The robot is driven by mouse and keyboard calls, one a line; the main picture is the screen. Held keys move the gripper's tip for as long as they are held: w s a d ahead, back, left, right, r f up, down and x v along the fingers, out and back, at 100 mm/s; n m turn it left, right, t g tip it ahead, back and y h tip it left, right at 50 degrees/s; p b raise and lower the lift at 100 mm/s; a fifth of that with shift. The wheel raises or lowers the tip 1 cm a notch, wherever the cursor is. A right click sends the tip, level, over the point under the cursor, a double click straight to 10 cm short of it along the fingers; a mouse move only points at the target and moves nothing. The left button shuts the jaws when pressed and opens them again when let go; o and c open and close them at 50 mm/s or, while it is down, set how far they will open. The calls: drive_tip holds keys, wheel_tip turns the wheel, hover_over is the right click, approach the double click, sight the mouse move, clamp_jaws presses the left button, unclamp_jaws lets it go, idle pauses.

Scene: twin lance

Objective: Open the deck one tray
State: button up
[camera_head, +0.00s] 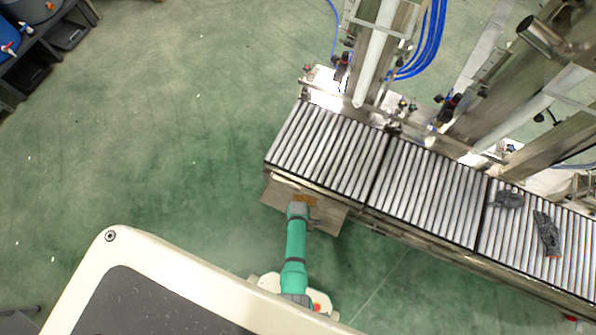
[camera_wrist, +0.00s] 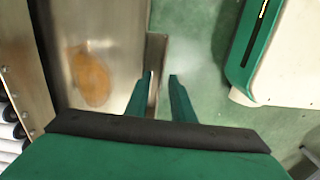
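A flat metal tray (camera_head: 332,215) with an orange-brown patch sticks out from the near side of the first roller deck (camera_head: 325,150) in the head view. It fills the upper left of the wrist view (camera_wrist: 120,40), patch included. My gripper's two green fingers (camera_wrist: 160,78) point at the tray's outer edge in the wrist view. They are apart, with a narrow metal lip (camera_wrist: 156,50) running down into the gap between them. I cannot tell whether either finger touches it. In the head view my green arm hides the fingers.
More roller decks (camera_head: 425,190) continue to the right, with dark crumpled items (camera_head: 547,233) on the last. Metal posts and blue hoses (camera_head: 430,45) stand behind. Green floor left of the decks is clear. A dark shelf (camera_head: 50,50) stands far upper left.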

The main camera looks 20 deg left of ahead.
clamp_jaws()
idle(1.5)
